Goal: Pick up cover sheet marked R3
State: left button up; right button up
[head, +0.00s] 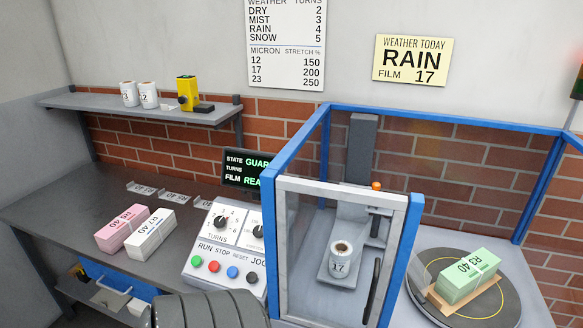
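No cover sheet can be clearly read as R3. A green bundle marked R3 40 (468,275) lies on a tan board (436,304) on the round dark turntable (415,289) at the right. Three small pale sheets or labels lie in a row at the back of the bench: a left one (141,188), a middle one (173,197) and a right one (206,205). Their print is too small and slanted to read surely. Neither gripper is in view; a dark ribbed part, which seems to be my arm, covers the bottom centre.
A pink bundle R5 40 (122,229) and a white bundle R7 40 (149,235) lie on the dark bench. A control panel (226,247) stands beside a blue-framed guard (292,165) around a film roll marked 17 (342,261). A shelf (150,109) hangs above; a blue bin (146,292) sits below.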

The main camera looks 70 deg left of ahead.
aim_at(140, 188)
jog(key=u, duration=1.8)
